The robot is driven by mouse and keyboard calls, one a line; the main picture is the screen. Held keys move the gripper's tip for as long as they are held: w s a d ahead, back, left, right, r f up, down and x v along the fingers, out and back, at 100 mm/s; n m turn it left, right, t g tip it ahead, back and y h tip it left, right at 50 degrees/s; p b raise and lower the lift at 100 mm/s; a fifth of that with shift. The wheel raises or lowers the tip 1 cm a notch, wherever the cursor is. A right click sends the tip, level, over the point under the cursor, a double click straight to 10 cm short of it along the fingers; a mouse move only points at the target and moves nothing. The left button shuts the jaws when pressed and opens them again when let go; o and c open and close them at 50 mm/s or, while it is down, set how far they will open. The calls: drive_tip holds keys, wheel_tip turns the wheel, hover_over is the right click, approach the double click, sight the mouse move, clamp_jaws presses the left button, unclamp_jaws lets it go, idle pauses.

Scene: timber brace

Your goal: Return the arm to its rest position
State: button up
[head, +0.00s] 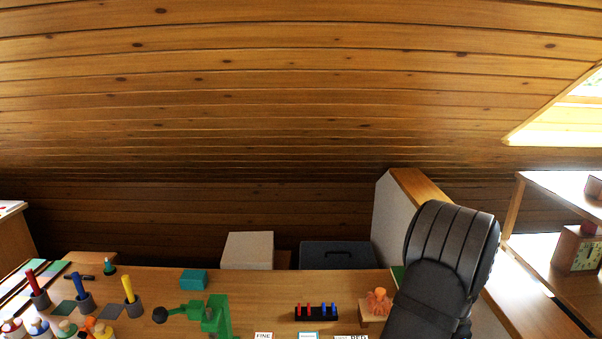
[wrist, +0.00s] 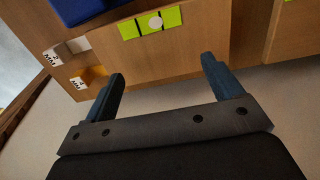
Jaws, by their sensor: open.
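In the wrist view my gripper (wrist: 160,75) is open, its two dark blue fingers wide apart with nothing between them. It points at the wooden front of a cabinet (wrist: 190,55) and a pale floor below it. In the head view my dark arm (head: 447,255) stands at the right end of the workbench (head: 260,285), bent at the top. The gripper itself does not show in the head view.
The bench carries a green clamp (head: 212,314), a teal block (head: 193,279), a black rack with red and blue pegs (head: 317,314), an orange piece on a wooden block (head: 377,302) and coloured tools in cups (head: 84,299). Shelves (head: 560,240) stand at right.

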wheel_tip(320, 180, down, 2)
wheel_tip(320, 180, up, 6)
drive_tip(key=shift+s+d+f, duration=0.15)
drive_tip(key=shift+f, duration=0.05)
